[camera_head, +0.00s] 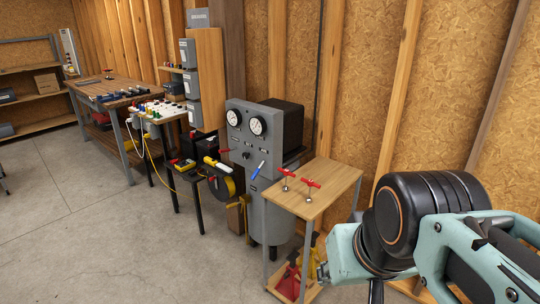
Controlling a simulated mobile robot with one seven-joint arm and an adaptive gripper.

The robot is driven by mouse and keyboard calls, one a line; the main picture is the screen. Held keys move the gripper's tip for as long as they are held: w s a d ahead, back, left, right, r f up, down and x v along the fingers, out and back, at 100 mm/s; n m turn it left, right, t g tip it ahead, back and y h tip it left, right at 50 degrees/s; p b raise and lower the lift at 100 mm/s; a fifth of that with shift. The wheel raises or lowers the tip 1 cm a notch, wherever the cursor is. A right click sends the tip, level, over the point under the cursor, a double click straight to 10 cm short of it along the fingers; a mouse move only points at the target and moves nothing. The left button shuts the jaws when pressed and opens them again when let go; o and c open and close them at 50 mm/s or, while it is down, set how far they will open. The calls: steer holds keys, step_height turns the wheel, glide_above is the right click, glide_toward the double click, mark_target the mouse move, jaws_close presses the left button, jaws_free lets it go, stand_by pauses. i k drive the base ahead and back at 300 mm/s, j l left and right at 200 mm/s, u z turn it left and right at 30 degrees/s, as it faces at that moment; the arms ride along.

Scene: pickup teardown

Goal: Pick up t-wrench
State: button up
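Two small tools with red T-shaped handles and thin metal shafts are at the small wooden-topped table (318,206). One T-handled tool (285,172) is near its left back side, the other T-handled tool (312,183) is a little to the right and nearer. Both look like t-wrenches; I cannot tell which one the task names. They look upright with handles on top. My arm fills the lower right, to the right of the table and apart from both tools. The fingers of my gripper do not show.
A grey gauge panel (262,150) stands against the table's left back side. A lower shelf of the table holds red and yellow items (289,280). A long workbench (100,88) with tools is at the far left. The concrete floor (110,235) at left is clear.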

mark_target(286, 171)
steer(key=i+j, duration=0.15)
steer(key=i, duration=0.25)
steer(key=i+j, duration=0.2)
steer(key=i, duration=0.2)
steer(key=u, duration=0.05)
